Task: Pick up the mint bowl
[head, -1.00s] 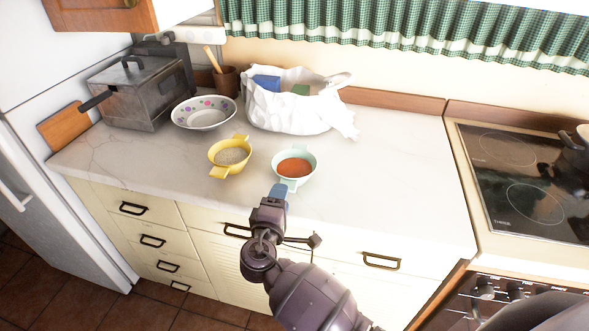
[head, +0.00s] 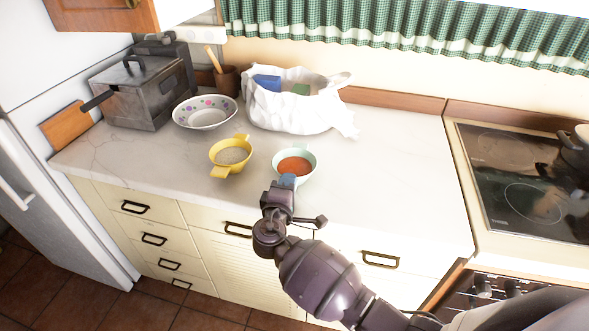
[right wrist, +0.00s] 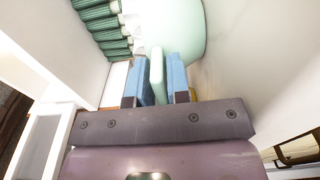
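The mint bowl (head: 309,164) stands upright near the front of the counter and holds an orange-red powder. My right gripper (head: 287,182) is at its front handle, reaching in from the counter's front side. In the right wrist view, the blue fingers (right wrist: 158,82) lie close on both sides of the pale mint handle (right wrist: 157,70), with no clear gap. The bowl's outer wall (right wrist: 185,30) rises just beyond the fingertips. The bowl appears to rest on the counter. My left gripper is not in view.
A yellow bowl (head: 240,168) stands just left of the mint bowl. Behind are a floral bowl (head: 205,126), a white bag (head: 290,116) and a metal box (head: 140,95). The stove (head: 525,190) is at right. The counter (head: 400,170) is clear right of the mint bowl.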

